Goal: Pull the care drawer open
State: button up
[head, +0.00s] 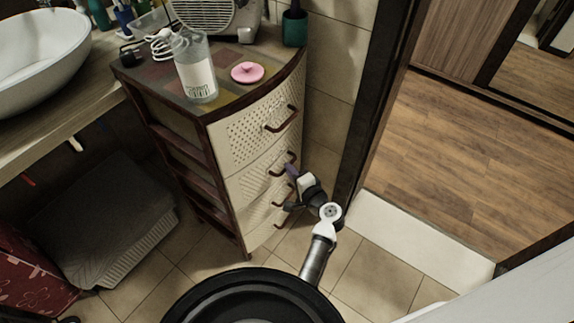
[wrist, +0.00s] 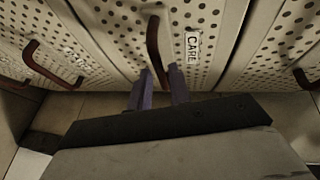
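The care drawer (wrist: 222,45) has a cream perforated front with a white CARE label (wrist: 193,46) and a dark brown bow handle (wrist: 154,45). It appears shut. In the head view it seems to be the second drawer front (head: 246,172) from the top, with its handle partly behind my gripper (head: 290,170). In the wrist view my gripper (wrist: 159,88) has two purple fingers apart, one on each side of the handle's near end. The fingers look open; firm contact with the handle is not visible.
Other drawer handles sit on either side in the wrist view (wrist: 50,66). On the cabinet top (head: 225,96) stand a clear bottle (head: 196,75) and a pink lidded dish (head: 247,72). Tiled floor (head: 375,275) is clear in front.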

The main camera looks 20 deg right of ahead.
jog(key=shift+x, duration=1.5)
jog(key=shift+c, duration=0.3)
grip_shut()
